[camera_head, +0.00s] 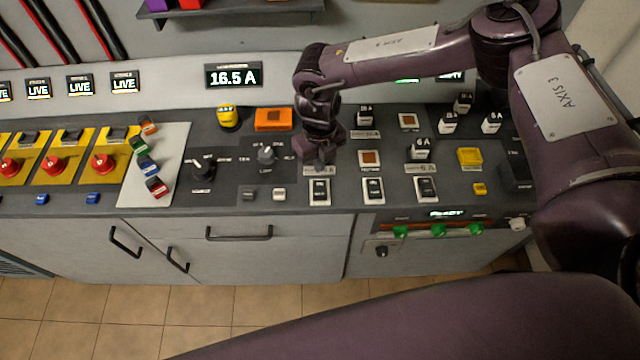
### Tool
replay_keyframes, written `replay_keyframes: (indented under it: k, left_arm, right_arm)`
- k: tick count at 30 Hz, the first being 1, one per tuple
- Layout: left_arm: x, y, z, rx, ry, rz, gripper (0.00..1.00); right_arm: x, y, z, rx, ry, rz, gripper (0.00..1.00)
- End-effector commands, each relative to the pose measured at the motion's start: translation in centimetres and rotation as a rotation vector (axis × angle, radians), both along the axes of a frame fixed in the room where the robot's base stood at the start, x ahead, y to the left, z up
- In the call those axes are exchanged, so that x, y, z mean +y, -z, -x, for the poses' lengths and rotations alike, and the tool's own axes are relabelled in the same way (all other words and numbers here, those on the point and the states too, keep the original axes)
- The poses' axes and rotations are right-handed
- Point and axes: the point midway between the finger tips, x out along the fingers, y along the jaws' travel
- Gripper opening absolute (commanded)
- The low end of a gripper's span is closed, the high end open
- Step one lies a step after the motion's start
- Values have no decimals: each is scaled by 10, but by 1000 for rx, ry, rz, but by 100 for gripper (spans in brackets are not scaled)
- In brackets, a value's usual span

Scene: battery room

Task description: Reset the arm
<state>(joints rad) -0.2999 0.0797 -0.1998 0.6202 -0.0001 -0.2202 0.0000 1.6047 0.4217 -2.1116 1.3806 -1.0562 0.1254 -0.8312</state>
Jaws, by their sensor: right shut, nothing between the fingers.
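My right arm comes in from the right and bends over the control desk (225,190). Its gripper (320,168) points down just above the left of several black rocker switches (319,191) with white frames along the desk's front. The fingers look closed with nothing held. I cannot tell whether the fingertips touch the panel or hover just above it. My left gripper does not show.
Red knobs (103,163) on yellow plates sit at the left. Two dark rotary knobs (203,170) are left of the gripper. An orange block (273,119) and a yellow button (469,156) are on the desk. A display (233,77) reads 16.5 A. Cabinet handles (239,233) protrude below.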

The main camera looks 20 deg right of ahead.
Motion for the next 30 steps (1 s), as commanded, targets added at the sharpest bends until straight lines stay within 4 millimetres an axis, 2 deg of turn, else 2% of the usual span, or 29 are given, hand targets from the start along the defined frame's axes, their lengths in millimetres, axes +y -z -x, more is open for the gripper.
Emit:
replay_keyframes:
  k: [3, 17, 20, 23, 25, 26, 30]
  left_arm:
    - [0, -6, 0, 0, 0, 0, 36]
    - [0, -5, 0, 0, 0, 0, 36]
    - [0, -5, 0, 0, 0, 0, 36]
    - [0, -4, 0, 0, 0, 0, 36]
    - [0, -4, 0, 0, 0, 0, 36]
    - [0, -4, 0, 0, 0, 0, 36]
    - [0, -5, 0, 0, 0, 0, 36]
  right_arm:
    - [0, -7, 0, 1, 0, 1, 0]
    - [0, -6, 0, 1, 0, 0, 0]
    - [5, -3, 3, 2, -4, -9, 0]
    - [31, 9, 17, 6, -16, -51, 0]
    - [64, 20, 35, 6, -25, -111, 0]
    - [81, 25, 44, 6, -26, -143, 0]
    - [176, 33, 96, 5, 11, -342, 0]
